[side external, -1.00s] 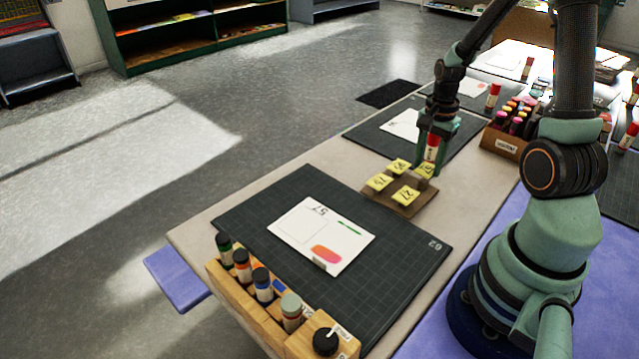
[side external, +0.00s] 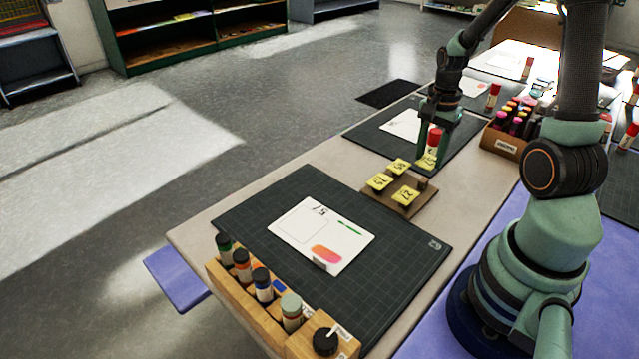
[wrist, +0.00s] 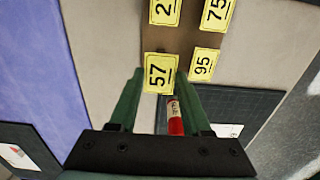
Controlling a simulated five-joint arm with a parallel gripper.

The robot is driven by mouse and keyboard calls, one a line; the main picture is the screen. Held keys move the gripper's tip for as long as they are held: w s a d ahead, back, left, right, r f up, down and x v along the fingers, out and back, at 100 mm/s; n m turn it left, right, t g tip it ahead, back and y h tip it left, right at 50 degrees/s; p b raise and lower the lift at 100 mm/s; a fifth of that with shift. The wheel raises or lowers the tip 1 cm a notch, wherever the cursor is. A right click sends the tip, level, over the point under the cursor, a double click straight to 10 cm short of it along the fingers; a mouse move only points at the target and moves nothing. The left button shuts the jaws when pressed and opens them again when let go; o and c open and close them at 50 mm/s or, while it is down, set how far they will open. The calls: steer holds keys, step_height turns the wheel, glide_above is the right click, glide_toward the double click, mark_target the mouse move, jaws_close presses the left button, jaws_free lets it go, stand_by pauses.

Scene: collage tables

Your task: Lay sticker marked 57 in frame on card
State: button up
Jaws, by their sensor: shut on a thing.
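My gripper (side external: 428,157) is shut on the yellow sticker marked 57 (wrist: 158,76), with a finger on each side of it. In the side view this sticker shows small and yellow (side external: 427,163) at the fingertips, just above the far corner of the brown board (side external: 413,209). The white card (side external: 345,243) lies flat on the near dark mat. It bears a handwritten 57, an outlined empty frame (side external: 302,228) at its left, a green stroke and a pink-orange patch. My gripper is well behind and right of the card.
Three other yellow stickers stay on the board, including 75 (wrist: 215,14) and 95 (wrist: 203,65). A red-capped glue stick (wrist: 175,118) stands beyond my fingers. A wooden rack of bottles (side external: 262,308) edges the near mat (side external: 400,260). A marker box (side external: 503,143) stands at right.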

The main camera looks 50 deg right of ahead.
steer(key=w+a+n, duration=0.9)
steer(key=a, duration=0.2)
steer(key=n, duration=0.9)
glide_above(303, 224)
steer(key=shift+d+f, duration=0.1)
steer(key=shift+f, duration=0.2)
steer(key=shift+f+n, duration=0.3)
steer(key=shift+f, duration=2.05)
steer(key=shift+f, duration=0.65)
steer(key=shift+f, duration=0.25)
steer(key=o, duration=1)
